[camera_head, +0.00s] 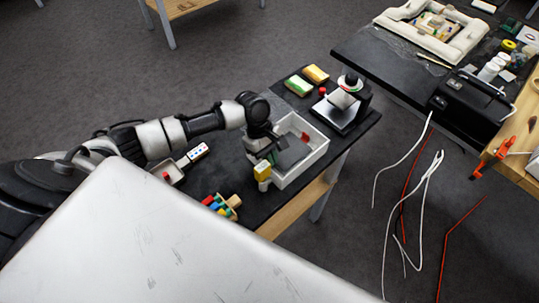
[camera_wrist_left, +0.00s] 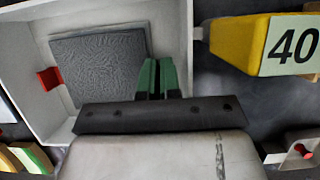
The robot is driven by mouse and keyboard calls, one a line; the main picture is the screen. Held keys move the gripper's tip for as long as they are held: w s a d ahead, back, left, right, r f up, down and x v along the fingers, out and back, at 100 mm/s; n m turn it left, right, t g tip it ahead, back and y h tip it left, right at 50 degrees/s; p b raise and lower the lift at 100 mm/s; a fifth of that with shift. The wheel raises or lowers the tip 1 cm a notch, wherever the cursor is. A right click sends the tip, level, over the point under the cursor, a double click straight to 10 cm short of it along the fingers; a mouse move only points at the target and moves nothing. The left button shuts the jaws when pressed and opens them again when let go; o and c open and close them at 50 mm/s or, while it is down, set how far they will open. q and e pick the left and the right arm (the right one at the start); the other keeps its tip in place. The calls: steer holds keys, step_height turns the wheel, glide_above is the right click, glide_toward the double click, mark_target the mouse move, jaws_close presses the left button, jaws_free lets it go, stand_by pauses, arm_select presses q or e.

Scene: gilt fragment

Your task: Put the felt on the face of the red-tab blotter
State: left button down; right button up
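A white open-topped box (camera_head: 318,152) stands on the black table; it also shows in the left wrist view (camera_wrist_left: 172,15). A grey, textured square sheet (camera_wrist_left: 98,68) lies in it, and it shows in the head view (camera_head: 292,152). A red tab (camera_wrist_left: 49,78) is at the box's left side in the wrist view, beside the sheet; in the head view it is at the far side (camera_head: 304,137). My left gripper (camera_wrist_left: 158,78) is over the box, its two green fingers close together. A dark sliver shows between them; I cannot tell whether it is held felt. My right gripper is out of view.
A yellow block marked 40 (camera_wrist_left: 240,43) projects beside the box. Coloured pegs (camera_head: 222,205) are in front. Loose cables (camera_head: 405,205) lie on the floor at right.

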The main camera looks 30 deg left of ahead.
arm_select(q)
steer(key=shift+f, duration=0.2)
stand_by(0.3)
steer(key=c, duration=1.3)
jaws_free()
steer(key=shift+o, duration=0.2)
steer(key=shift+f, duration=0.1)
